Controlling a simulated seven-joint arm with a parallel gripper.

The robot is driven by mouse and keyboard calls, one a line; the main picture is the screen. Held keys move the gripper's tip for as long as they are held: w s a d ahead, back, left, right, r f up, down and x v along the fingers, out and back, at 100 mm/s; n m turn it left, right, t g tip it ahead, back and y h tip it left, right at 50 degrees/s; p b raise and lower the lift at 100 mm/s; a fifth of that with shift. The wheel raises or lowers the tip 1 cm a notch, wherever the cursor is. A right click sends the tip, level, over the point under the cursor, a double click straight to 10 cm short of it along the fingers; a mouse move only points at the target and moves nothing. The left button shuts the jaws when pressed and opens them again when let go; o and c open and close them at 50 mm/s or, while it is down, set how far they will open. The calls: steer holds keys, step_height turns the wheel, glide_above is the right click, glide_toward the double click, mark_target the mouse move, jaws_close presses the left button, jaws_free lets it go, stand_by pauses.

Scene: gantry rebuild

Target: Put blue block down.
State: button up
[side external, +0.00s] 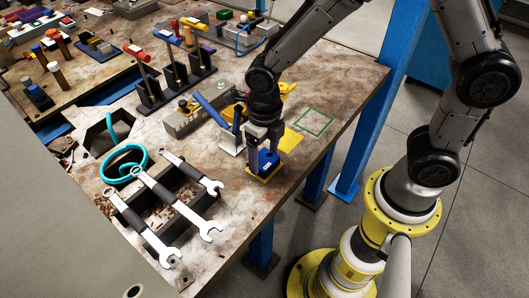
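The blue block (268,162) is near the front edge of the table, directly over a yellow square (257,175). It looks upright and at or very close to the square; a small gap underneath cannot be ruled out. My gripper (264,148) points straight down right above the block, with its fingers at the block's upper part. The fingers are apart by about the block's width. Whether they press on it or stand clear of it cannot be told at this size. The gripper hides part of the block's top.
A second yellow square (291,141) and a green square outline (314,122) lie to the right. Wrenches (180,202) on a dark rack and a teal coil (124,163) are on the left. A grey box (192,118) and upright tools (174,70) stand behind. The front right tabletop is bare.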

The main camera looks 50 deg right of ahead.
mark_target(265, 159)
steer(key=shift+o, duration=1.4)
step_height(265, 159, up, 12)
steer(key=s+d+r+m+t, duration=0.2)
steer(key=s+d+m, duration=0.3)
steer(key=m, duration=1.3)
steer(key=s+d+r+m+t, duration=0.3)
steer(key=s+d+m, duration=0.3)
steer(key=m, duration=1.2)
steer(key=shift+s+d+r+t, duration=0.3)
steer(key=shift+s+r, duration=0.55)
steer(key=shift+s, duration=0.7)
